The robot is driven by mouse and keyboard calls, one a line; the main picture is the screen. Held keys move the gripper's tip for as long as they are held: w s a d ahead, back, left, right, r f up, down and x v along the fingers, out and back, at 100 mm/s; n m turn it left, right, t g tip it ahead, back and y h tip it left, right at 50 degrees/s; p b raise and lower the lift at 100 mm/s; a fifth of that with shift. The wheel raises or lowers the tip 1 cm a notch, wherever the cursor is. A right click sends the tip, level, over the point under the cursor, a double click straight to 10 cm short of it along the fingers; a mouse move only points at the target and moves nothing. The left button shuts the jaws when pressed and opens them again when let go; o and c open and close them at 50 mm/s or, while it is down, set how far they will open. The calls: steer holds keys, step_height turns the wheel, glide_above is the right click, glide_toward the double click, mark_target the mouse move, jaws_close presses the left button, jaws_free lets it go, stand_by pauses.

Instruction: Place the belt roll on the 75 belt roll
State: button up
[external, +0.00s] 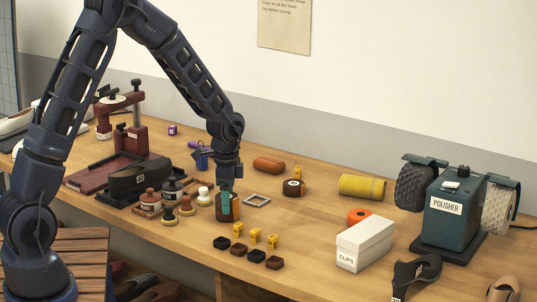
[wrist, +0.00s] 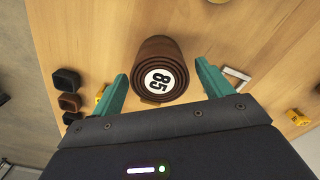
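A brown coiled belt roll (wrist: 152,48) with a white "85" label on its end is in the wrist view. It stands upright on the table in the external view (external: 235,208), partly hidden by a finger. My gripper (wrist: 161,76) is open, with teal fingers on either side of the 85 roll and small gaps showing. In the external view my gripper (external: 226,203) points down at that roll. A lower dark roll with a pale top label (external: 293,187) lies further back right. Its number is too small to read, so I cannot confirm it is the 75 belt roll.
A grey square frame (external: 257,200) lies between the two rolls. Brushes and bottles (external: 172,190) crowd the left. Small yellow blocks (external: 255,236) and dark blocks (external: 256,256) are in front. A white clips box (external: 364,244) and the polisher (external: 446,205) stand right.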

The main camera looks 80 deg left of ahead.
steer(key=shift+r, duration=0.1)
step_height(320, 180, up, 12)
steer(key=shift+r, duration=0.15)
stand_by(0.5)
steer(key=s+d+r+t, duration=0.1)
steer(key=s+d+r, duration=0.2)
steer(key=d+r, duration=0.3)
steer(key=s+d+r+n, duration=0.1)
steer(key=s+d+r, duration=0.25)
steer(key=d, duration=0.45)
steer(key=s+d+r+t, duration=0.1)
steer(key=s+d+r, duration=0.2)
steer(key=d+r, duration=0.25)
steer(key=s+d+r+n+t, duration=0.1)
steer(key=s+d+r+t, duration=0.1)
steer(key=s+d, duration=1.2)
steer(key=s, duration=0.4)
steer(key=shift+t, duration=0.3)
